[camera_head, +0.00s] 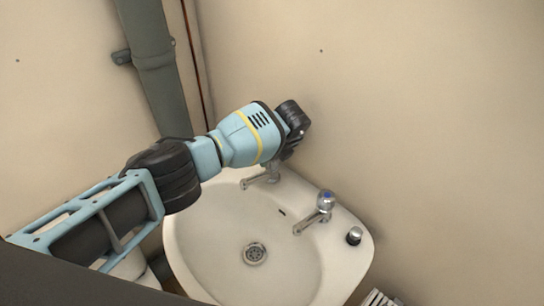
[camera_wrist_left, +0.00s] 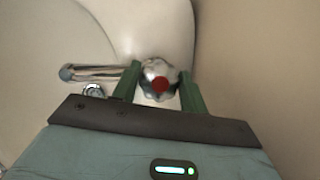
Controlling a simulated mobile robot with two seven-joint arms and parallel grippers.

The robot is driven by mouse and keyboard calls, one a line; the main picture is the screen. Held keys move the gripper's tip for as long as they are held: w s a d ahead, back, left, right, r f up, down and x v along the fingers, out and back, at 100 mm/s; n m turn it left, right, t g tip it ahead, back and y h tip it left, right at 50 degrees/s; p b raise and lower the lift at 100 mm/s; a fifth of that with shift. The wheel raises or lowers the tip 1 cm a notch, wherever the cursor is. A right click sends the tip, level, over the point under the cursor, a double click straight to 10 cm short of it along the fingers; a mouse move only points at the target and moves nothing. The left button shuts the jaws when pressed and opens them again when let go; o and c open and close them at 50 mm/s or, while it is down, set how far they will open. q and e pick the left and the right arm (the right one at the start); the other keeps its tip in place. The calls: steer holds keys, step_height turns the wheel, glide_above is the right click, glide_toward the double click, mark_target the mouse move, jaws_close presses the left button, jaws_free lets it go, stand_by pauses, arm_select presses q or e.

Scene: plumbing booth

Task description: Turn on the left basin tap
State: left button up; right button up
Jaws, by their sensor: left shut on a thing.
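The left basin tap shows in the head view as a chrome spout (camera_head: 262,178) at the back of the white basin (camera_head: 190,240). Its handle is hidden behind my left wrist there. In the left wrist view the tap's chrome handle (camera_wrist_left: 158,72), with a red centre, sits between the green fingers of my left gripper (camera_wrist_left: 158,82), which is shut on it. The spout (camera_wrist_left: 95,74) points left in that view. My left arm reaches over the basin's left side in the head view. My right gripper is in neither view.
A second tap with a blue-marked handle (camera_head: 326,199) stands to the right on the basin rim. A grey-green pipe (camera_head: 155,65) runs up the wall at left. The wall (camera_head: 420,110) is close behind the basin.

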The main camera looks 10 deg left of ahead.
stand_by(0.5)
arm_select(q)
steer(key=o, duration=1)
steer(key=v, duration=0.8)
steer(key=shift+f, duration=0.1)
